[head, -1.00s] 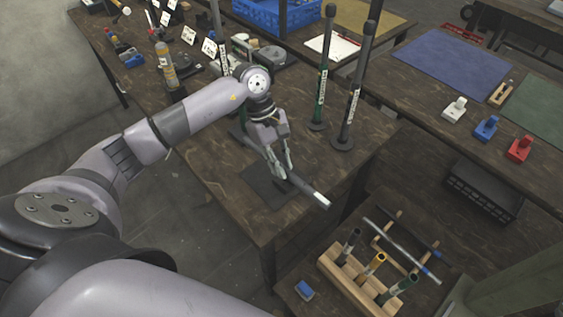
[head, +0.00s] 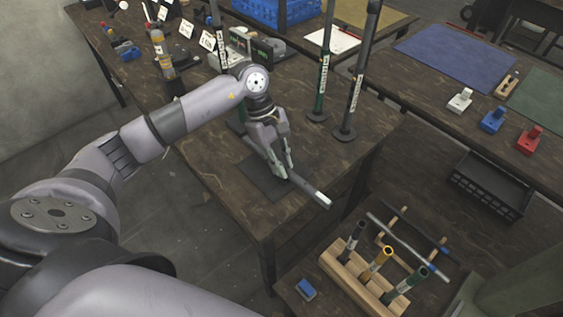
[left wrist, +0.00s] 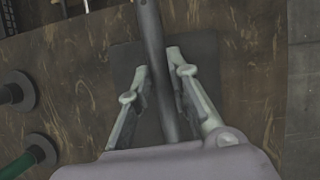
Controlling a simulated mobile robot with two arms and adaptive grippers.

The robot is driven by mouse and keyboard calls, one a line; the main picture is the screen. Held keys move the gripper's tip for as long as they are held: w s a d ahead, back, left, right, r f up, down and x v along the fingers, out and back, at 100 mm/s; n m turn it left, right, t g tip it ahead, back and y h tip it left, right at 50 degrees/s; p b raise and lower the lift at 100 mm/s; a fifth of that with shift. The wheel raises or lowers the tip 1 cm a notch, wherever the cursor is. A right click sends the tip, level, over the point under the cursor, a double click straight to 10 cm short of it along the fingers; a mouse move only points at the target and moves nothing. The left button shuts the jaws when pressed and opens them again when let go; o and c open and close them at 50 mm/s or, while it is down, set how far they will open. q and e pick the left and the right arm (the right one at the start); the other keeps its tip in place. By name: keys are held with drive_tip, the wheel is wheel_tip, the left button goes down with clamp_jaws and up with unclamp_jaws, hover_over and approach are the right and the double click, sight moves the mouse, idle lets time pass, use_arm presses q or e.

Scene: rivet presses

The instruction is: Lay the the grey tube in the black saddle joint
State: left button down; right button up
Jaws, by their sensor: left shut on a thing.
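The grey tube (head: 310,190) has a pale end and lies along the bench over a dark flat pad (head: 258,180). My left gripper (head: 284,174) is shut on the tube from above. In the left wrist view, the tube (left wrist: 153,45) runs between the two fingers of the left gripper (left wrist: 158,85), above the dark pad (left wrist: 122,62). I cannot tell whether the tube touches the pad. I cannot make out the black saddle joint with certainty; the gripper and tube cover part of the pad. My right gripper is not in view.
Tall dark posts (head: 356,85) with round bases stand behind the gripper. A wooden rack (head: 345,272) with upright tubes and a blue block (head: 306,289) are on a lower surface at the front right. The bench front corner is clear.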

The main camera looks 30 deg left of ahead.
use_arm(q)
drive_tip(key=c, duration=1.5)
unclamp_jaws()
drive_tip(key=shift+s+f, duration=0.4)
drive_tip(key=shift+f, duration=0.3)
drive_tip(key=shift+c, duration=0.2)
drive_tip(key=shift+o, duration=0.6)
drive_tip(key=shift+w, duration=0.2)
drive_tip(key=shift+a, duration=0.1)
drive_tip(key=shift+w+a+r, duration=0.1)
drive_tip(key=shift+r, duration=0.1)
drive_tip(key=v, duration=1.1)
drive_tip(key=shift+r, duration=0.4)
drive_tip(key=shift+w, duration=0.15)
